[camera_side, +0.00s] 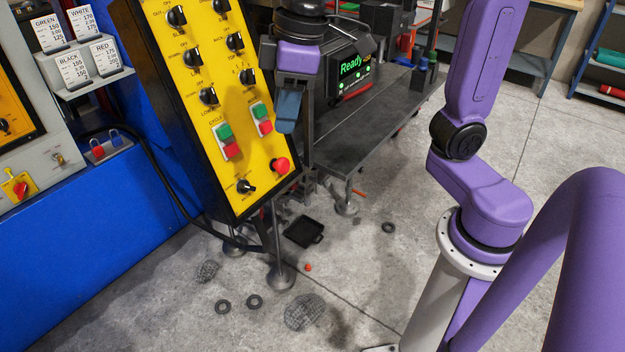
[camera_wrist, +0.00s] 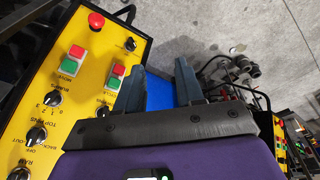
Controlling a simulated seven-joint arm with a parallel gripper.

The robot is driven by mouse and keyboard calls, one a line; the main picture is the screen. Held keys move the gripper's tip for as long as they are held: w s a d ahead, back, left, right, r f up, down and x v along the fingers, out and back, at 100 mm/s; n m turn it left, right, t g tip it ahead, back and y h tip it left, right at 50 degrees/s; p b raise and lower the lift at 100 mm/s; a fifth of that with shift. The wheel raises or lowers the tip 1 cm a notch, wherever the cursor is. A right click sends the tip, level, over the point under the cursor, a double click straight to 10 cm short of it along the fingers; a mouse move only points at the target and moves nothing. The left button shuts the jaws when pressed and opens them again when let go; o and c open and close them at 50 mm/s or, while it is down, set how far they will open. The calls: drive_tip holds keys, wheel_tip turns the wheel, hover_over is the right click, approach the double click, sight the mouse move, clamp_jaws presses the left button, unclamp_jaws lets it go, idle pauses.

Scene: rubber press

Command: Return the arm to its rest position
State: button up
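My gripper (camera_side: 287,122) hangs fingers-down in front of the right side of the yellow control panel (camera_side: 205,75), near the red and green buttons. In the side view its blue-grey fingers overlap one another. In the wrist view my gripper (camera_wrist: 158,80) shows two fingers spread apart, with blue surface seen through the gap and nothing held. The yellow panel (camera_wrist: 85,95) fills the left of that view, close beside the fingers. I cannot tell the exact distance between fingers and panel. My purple arm stands at the right of the side view.
A red stop button (camera_side: 280,165) sticks out low on the panel. A dark metal bench (camera_side: 365,110) and a lit "Ready" display (camera_side: 351,64) stand behind my gripper. A blue cabinet (camera_side: 75,235) is at left. Black rings (camera_side: 254,301) and scraps lie on the open concrete floor.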

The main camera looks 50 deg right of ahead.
drive_tip(key=s+d+f+n+g, duration=0.1)
drive_tip(key=s+d+f+n, duration=0.1)
drive_tip(key=s+d+f, duration=0.3)
drive_tip(key=s+d+f+n, duration=0.1)
drive_tip(key=s+d+f, duration=0.3)
drive_tip(key=s+f, duration=0.3)
drive_tip(key=s, duration=0.3)
drive_tip(key=shift+s+d+f+n+g+h, duration=0.25)
drive_tip(key=shift+d+f+n+g+h, duration=0.1)
drive_tip(key=shift+n+g+h, duration=0.05)
idle(0.8)
